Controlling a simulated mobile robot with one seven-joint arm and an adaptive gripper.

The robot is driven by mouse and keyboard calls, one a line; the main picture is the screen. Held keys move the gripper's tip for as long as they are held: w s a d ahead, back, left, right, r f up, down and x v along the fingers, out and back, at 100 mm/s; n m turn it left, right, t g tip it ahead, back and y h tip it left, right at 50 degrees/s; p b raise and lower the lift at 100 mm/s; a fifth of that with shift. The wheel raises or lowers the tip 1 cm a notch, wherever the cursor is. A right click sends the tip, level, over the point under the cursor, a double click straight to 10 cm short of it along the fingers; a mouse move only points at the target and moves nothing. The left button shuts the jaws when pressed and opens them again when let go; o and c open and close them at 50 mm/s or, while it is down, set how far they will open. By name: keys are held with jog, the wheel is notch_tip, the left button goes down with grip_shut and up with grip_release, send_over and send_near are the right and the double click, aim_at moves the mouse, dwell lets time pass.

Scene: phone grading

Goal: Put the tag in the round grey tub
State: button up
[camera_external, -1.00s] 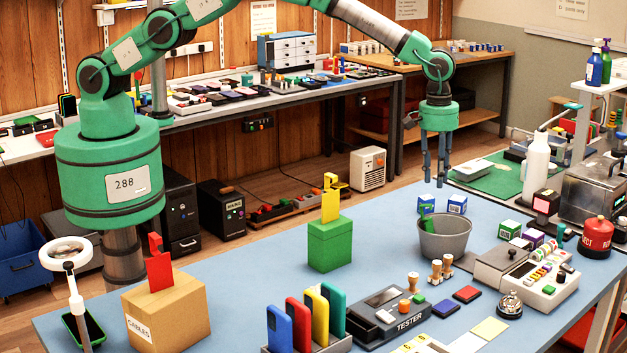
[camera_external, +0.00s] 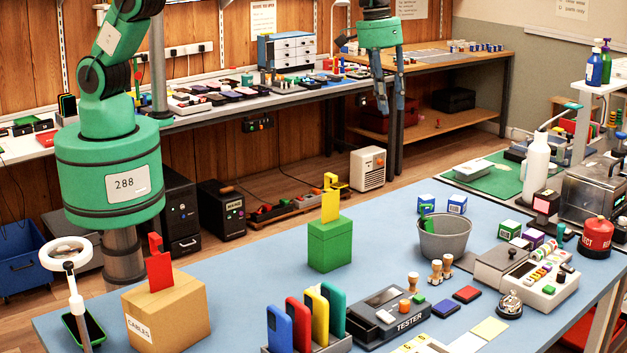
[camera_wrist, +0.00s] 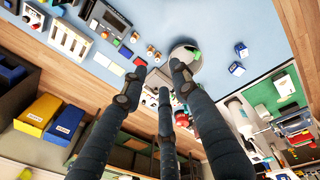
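The round grey tub (camera_external: 446,241) stands on the blue table, right of centre. A green tag-like piece (camera_external: 427,222) is inside it, leaning at the left with its top above the rim. In the wrist view the tub (camera_wrist: 183,72) shows beyond my fingertips, with the green piece (camera_wrist: 196,55) in it. A red tag (camera_external: 160,271) stands in the top of a cardboard box, and a yellow tag (camera_external: 330,206) stands in a green box. My gripper (camera_external: 391,101) is raised, up and left of the tub in the picture, its fingers apart and empty.
The cardboard box (camera_external: 178,324) and green box (camera_external: 330,248) stand left of the tub. A phone rack (camera_external: 338,346), tester (camera_external: 390,318), stamps (camera_external: 441,270) and keypad machine (camera_external: 540,285) crowd the front. Small cubes (camera_external: 457,204) lie behind the tub. The table's back middle is clear.

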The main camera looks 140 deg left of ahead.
jog(key=s+d+r+m+t, duration=0.1)
jog(key=s+d+r+m, duration=0.3)
jog(key=s+d+r, duration=0.7)
jog(key=s+d+r+m+t, duration=0.1)
jog(key=s+d+r+m, duration=0.3)
jog(key=s+d+r, duration=0.7)
jog(key=s+d+f+m+t, duration=0.1)
jog(key=s+d+f+m, duration=0.3)
jog(key=s+d, duration=0.4)
jog(key=s+d+f+m+t, duration=0.1)
jog(key=s+d+f+m, duration=0.3)
jog(key=s, duration=1.2)
jog(key=d+m, duration=0.1)
jog(key=d, duration=0.3)
jog(key=shift+s+d+h, duration=0.2)
jog(key=shift+s+h, duration=0.2)
jog(key=shift+f, duration=0.1)
notch_tip(320, 180, down, 6)
jog(key=b, duration=0.6)
jog(key=shift+f, duration=0.15)
